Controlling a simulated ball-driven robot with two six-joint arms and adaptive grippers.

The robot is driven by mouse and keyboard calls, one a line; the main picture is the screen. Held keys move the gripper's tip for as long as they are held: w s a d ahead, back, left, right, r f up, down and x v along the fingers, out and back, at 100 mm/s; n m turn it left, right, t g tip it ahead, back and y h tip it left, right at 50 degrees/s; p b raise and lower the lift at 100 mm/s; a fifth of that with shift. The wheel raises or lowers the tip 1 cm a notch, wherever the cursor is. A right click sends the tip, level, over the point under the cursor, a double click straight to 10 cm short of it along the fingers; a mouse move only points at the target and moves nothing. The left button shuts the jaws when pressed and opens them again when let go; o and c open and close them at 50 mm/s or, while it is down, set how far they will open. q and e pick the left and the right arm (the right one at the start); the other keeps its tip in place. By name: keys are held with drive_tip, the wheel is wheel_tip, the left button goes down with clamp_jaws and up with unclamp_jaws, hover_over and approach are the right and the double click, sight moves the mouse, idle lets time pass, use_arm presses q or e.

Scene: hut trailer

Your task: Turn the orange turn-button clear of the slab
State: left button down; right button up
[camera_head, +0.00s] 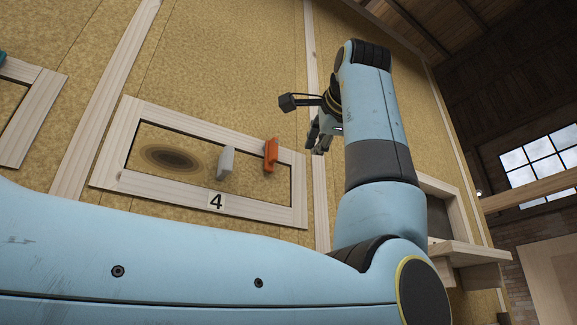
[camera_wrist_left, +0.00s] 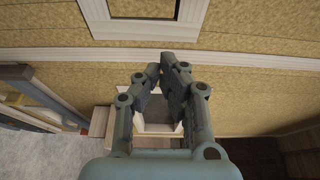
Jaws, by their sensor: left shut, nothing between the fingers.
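The orange turn-button (camera_head: 271,154) is on the upper rail of the pale wooden frame, near its right end, in the head view. Its lower end reaches over the edge of the slab (camera_head: 200,184), which sits inside the frame. The slab has a dark oval mark and a light grey handle (camera_head: 226,162). My left gripper (camera_head: 320,138) is to the right of the button, apart from it, beside a vertical wooden strip. It is shut and empty; its fingers also show in the left wrist view (camera_wrist_left: 163,70). My right gripper is in neither view.
A label with a 4 (camera_head: 216,202) is on the frame's lower rail. Another wooden frame (camera_head: 40,105) is at the left. A wooden ledge (camera_head: 467,252) juts out at the right, below a framed opening. My blue arm covers the lower head view.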

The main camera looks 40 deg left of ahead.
sight(272, 153)
use_arm(q)
drive_tip(key=shift+s+r, duration=0.25)
drive_tip(key=shift+a, duration=0.1)
drive_tip(key=p+x, duration=0.2)
drive_tip(key=x, duration=0.3)
drive_tip(key=p+x, duration=0.3)
drive_tip(key=x, duration=0.2)
drive_tip(key=shift+w+a+r, duration=0.15)
drive_tip(key=shift+a+r, duration=0.05)
drive_tip(key=shift+a, duration=0.05)
drive_tip(key=s, duration=0.1)
drive_tip(key=s+p, duration=0.1)
drive_tip(key=s, duration=0.1)
drive_tip(key=shift+s+a+f, duration=0.1)
drive_tip(key=shift+s+a, duration=0.15)
drive_tip(key=shift+a, duration=0.15)
drive_tip(key=shift+s+p, duration=0.3)
drive_tip(key=shift+s, duration=0.05)
drive_tip(key=shift+a+f, duration=0.1)
